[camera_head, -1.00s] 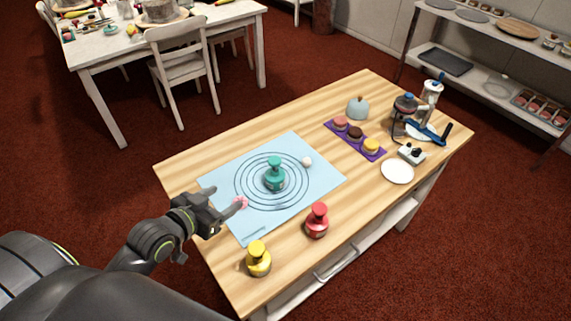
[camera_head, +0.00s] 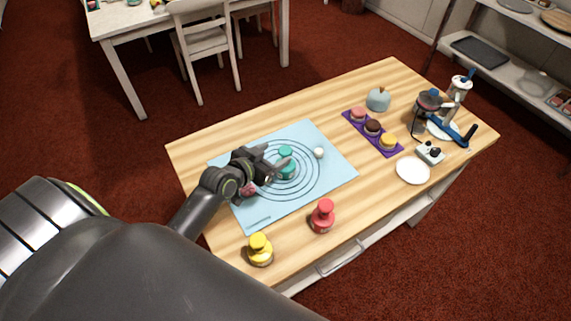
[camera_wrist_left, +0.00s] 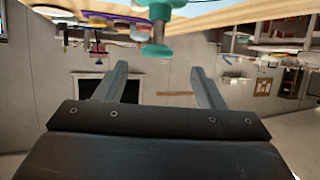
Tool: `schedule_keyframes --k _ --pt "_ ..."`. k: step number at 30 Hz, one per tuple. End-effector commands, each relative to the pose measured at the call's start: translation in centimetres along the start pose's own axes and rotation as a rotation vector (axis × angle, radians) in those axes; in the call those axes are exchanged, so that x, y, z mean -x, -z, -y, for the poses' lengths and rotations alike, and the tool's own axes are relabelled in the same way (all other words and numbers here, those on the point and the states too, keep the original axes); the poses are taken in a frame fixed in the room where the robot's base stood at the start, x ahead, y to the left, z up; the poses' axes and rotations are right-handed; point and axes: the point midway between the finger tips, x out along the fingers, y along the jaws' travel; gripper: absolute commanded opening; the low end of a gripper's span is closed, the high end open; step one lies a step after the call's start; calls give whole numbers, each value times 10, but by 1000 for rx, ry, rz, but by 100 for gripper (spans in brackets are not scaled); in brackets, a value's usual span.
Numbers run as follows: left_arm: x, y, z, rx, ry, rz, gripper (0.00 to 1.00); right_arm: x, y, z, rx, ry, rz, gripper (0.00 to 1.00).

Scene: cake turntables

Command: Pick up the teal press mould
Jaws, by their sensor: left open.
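The teal press mould (camera_head: 287,158) stands upright on the ringed light-blue mat (camera_head: 330,175) in the head view. My left gripper (camera_head: 274,162) is open just to the left of it and hides part of its left side. In the left wrist view, which looks upside down, the teal mould (camera_wrist_left: 158,48) hangs from the top, its knob pointing down, in line with the gap between the open fingers (camera_wrist_left: 158,80). Nothing is between the fingers there; I cannot tell whether they touch the mould. My right gripper is out of view.
A small white ball (camera_head: 319,153) and a pink piece (camera_head: 248,189) lie on the mat. A red mould (camera_head: 322,217) and a yellow mould (camera_head: 260,251) stand near the front edge. A purple tray (camera_head: 354,126) with cakes and a white plate (camera_head: 413,170) are to the right.

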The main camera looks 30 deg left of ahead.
Motion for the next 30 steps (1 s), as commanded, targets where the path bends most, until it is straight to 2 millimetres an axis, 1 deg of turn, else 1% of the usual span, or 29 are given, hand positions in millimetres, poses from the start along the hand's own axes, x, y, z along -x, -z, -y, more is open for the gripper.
schedule_keyframes --k 2,8,14,19,24,29,30 --pt "-6 0 0 2 0 1 63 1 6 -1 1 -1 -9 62" --pt "-14 0 -1 2 0 0 63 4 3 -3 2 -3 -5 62" --pt "-37 -2 -4 3 -1 0 63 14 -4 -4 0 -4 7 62" --pt "-54 -3 -4 2 0 0 63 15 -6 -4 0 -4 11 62" --pt "-60 -4 -4 1 0 0 63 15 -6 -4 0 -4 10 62" --pt "-60 -4 -4 1 0 0 63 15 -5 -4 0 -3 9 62" --pt "-60 -4 -4 1 0 0 62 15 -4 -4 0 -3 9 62"
